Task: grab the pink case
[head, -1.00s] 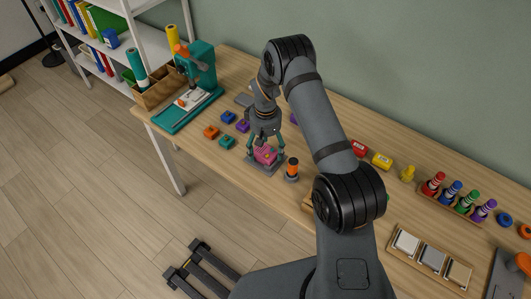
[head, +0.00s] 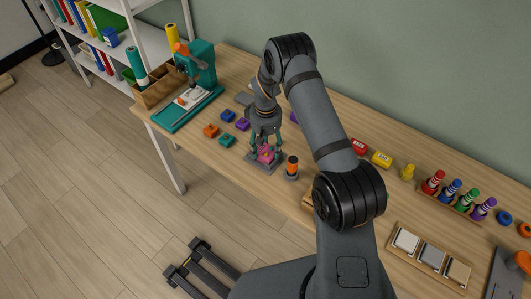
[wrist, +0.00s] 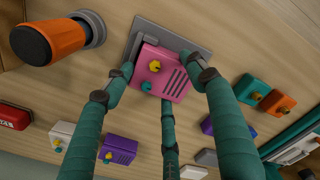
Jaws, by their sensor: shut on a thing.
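The pink case (head: 266,154) sits on a grey plate (head: 249,162) near the front edge of the wooden table. In the wrist view the pink case (wrist: 160,74) shows a yellow knob and dark slots. My gripper (head: 267,146) points down over it. Its teal fingers with dark tips, also in the wrist view (wrist: 163,70), are closed around the case from several sides. The case still appears to be at the plate; any gap beneath it is hidden.
An orange and black cylinder (head: 292,168) stands close to the right of the plate. Blue (head: 228,116), orange (head: 211,131), teal (head: 227,140) and purple (head: 242,125) cases lie to the left. A teal press (head: 199,66) stands at the far left.

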